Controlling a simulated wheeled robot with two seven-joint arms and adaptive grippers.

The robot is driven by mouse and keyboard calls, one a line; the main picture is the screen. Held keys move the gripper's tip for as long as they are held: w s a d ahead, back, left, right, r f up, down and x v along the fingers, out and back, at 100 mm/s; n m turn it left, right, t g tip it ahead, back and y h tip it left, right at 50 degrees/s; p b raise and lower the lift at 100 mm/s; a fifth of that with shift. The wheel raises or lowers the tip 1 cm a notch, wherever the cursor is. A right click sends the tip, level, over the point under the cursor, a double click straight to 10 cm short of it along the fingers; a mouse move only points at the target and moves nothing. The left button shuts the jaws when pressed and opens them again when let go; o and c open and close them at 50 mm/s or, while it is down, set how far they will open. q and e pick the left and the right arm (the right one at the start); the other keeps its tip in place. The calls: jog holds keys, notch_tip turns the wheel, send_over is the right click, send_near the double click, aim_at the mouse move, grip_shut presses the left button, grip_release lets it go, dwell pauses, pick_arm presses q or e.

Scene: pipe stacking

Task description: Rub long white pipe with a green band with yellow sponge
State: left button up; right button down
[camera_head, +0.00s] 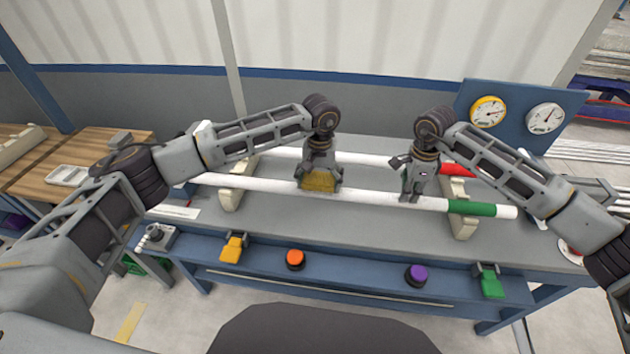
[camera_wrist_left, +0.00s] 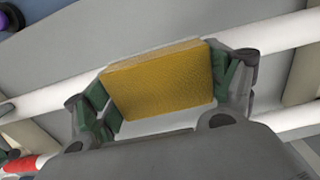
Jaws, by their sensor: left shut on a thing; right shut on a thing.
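The long white pipe with a green band (camera_head: 370,196) lies across cream supports on the workbench, its green band toward the right end. My left gripper (camera_head: 319,184) is shut on the yellow sponge (camera_head: 318,181), held at the middle of this pipe; whether it touches is hard to tell. In the left wrist view the sponge (camera_wrist_left: 158,80) sits between the fingers over the white pipe (camera_wrist_left: 275,36). My right gripper (camera_head: 410,197) is shut on the same pipe, left of the green band.
A white pipe with a red band (camera_head: 457,169) lies behind. The front shelf holds yellow (camera_head: 233,249) and green (camera_head: 490,284) clamp-like parts, an orange button (camera_head: 295,259) and a purple button (camera_head: 416,275). Two gauges (camera_head: 489,111) stand at the back right.

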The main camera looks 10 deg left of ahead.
aim_at(363, 192)
pick_arm(q)
jog(key=shift+d, duration=1.1)
jog(key=shift+d, duration=0.15)
jog(key=shift+d, duration=0.65)
jog(key=shift+s+d+f, duration=0.1)
jog(key=shift+d+f, duration=0.1)
jog(key=shift+d, duration=0.75)
jog(key=shift+d, duration=0.1)
jog(key=shift+d, duration=1.75)
jog(key=shift+d+r, duration=0.15)
jog(key=shift+d, duration=0.75)
jog(key=shift+d+r, duration=0.1)
jog(key=shift+d, duration=0.8)
